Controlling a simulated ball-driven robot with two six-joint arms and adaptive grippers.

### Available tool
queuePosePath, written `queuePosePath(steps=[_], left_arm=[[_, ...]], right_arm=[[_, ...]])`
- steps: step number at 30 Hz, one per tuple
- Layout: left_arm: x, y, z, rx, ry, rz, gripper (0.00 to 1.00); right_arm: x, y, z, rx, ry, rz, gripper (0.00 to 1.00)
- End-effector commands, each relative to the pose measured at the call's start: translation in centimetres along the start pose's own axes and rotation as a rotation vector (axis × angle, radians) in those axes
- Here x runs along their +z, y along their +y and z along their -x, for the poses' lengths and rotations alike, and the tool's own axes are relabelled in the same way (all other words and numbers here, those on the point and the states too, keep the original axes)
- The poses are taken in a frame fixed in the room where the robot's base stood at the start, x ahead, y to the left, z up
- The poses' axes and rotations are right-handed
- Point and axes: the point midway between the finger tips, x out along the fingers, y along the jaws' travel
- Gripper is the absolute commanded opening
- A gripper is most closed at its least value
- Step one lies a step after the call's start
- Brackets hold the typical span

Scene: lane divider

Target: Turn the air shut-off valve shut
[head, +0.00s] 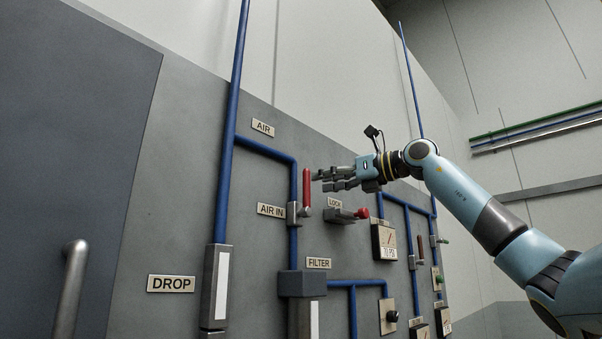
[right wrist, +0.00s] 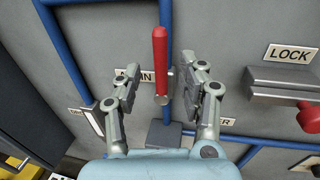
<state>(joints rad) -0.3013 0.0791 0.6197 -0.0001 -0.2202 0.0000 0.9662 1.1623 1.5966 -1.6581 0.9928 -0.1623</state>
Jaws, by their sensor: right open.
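The air shut-off valve has a red lever handle (head: 307,188) that stands upright, in line with the blue vertical pipe, beside the AIR IN label (head: 271,210). Its grey valve body (head: 294,214) sits on the pipe. My right gripper (head: 318,180) is just right of the handle in the head view. In the right wrist view the red handle (right wrist: 160,62) stands between the two spread fingers of the right gripper (right wrist: 168,85), with gaps on both sides. The gripper is open and holds nothing. My left gripper is not in view.
A grey LOCK block (head: 344,215) with a red knob (head: 362,213) sits just right of the valve, below my right gripper. A grey filter (head: 302,284) hangs below. Gauges (head: 384,240) and blue pipes (head: 233,110) cover the panel. A grey door handle (head: 70,285) is at far left.

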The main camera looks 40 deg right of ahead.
Motion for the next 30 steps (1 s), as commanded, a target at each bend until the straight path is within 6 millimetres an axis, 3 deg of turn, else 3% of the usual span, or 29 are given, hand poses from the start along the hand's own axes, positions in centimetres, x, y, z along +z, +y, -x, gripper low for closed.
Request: queuePosePath(steps=[3,9,20,30], left_arm=[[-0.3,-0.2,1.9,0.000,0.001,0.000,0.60],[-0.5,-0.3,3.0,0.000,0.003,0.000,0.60],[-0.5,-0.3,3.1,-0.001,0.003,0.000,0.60],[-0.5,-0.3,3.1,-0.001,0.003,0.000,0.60]], right_arm=[[0.6,0.1,-2.4,0.005,-0.003,-0.006,0.41],[0.2,0.0,-4.9,0.002,-0.001,-0.004,0.41],[-0.1,0.0,-5.5,0.001,0.000,-0.002,0.41],[0.0,0.0,-5.5,0.001,0.000,-0.002,0.00]])
